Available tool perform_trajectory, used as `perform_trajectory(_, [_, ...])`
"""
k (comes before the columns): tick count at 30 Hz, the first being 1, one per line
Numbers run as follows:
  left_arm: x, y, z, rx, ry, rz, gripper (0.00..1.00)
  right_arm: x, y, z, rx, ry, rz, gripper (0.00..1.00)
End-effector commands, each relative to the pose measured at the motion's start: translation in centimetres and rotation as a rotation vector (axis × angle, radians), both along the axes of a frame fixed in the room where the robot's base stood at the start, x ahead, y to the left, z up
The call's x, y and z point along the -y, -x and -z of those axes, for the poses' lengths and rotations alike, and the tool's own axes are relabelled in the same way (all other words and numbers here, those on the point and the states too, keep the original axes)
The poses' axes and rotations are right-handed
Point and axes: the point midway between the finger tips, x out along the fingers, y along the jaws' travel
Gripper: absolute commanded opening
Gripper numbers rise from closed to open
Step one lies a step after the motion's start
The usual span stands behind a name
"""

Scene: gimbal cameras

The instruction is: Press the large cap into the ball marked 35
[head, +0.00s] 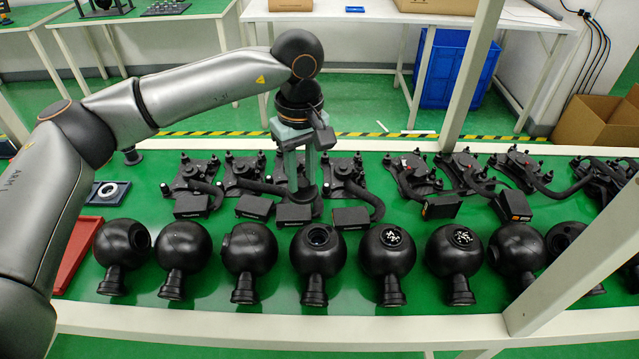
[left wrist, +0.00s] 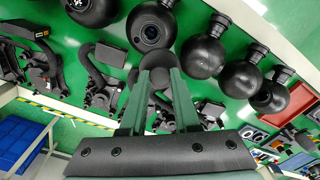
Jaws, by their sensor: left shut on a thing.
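Several black balls on short necks stand in a row along the front of the green table; no number 35 is legible on any. The ball nearest my left gripper (head: 312,188) has an open round socket and stands just in front of it (head: 318,262); it also shows at the top of the left wrist view (left wrist: 152,24). My left gripper points down, shut on a dark rounded piece (left wrist: 158,61), which looks like the large cap. The fingers partly hide it. It is apart from the ball in the head view. My right gripper is not in view.
Black camera units with cables (head: 350,178) stand in a row behind the balls. A red tray (head: 78,256) and a white-ringed part (head: 108,192) lie at the left. White frame posts (head: 471,70) cross the right side.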

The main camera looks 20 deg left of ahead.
Motion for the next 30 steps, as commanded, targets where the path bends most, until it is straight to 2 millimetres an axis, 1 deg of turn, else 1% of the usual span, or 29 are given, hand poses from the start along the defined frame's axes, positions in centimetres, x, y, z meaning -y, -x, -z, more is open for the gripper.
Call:
perform_trajectory(1, [0.5,0.1,0.1,-0.005,0.001,-0.096,0.0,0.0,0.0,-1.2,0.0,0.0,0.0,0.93])
perform_trajectory(3, [1.0,0.2,0.9,-0.003,0.002,-0.243,0.0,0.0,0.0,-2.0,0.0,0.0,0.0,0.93])
perform_trajectory(6, [1.7,0.3,1.9,0.001,0.004,-0.435,0.0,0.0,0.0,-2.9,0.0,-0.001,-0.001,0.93])
perform_trajectory(9, [2.3,0.5,2.7,0.003,0.008,-0.591,0.0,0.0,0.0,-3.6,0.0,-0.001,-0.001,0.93])
perform_trajectory(12, [2.7,0.7,3.3,0.005,0.01,-0.704,0.0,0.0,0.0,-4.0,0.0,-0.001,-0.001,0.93])
perform_trajectory(15, [3.0,0.7,3.7,0.007,0.012,-0.77,0.0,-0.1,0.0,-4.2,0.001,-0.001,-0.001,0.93])
perform_trajectory(18, [3.1,0.8,3.9,0.007,0.014,-0.799,0.0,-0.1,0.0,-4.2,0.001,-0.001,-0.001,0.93])
perform_trajectory(30, [3.0,0.8,4.0,0.009,0.014,-0.801,0.0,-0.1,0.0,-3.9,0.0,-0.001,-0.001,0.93])
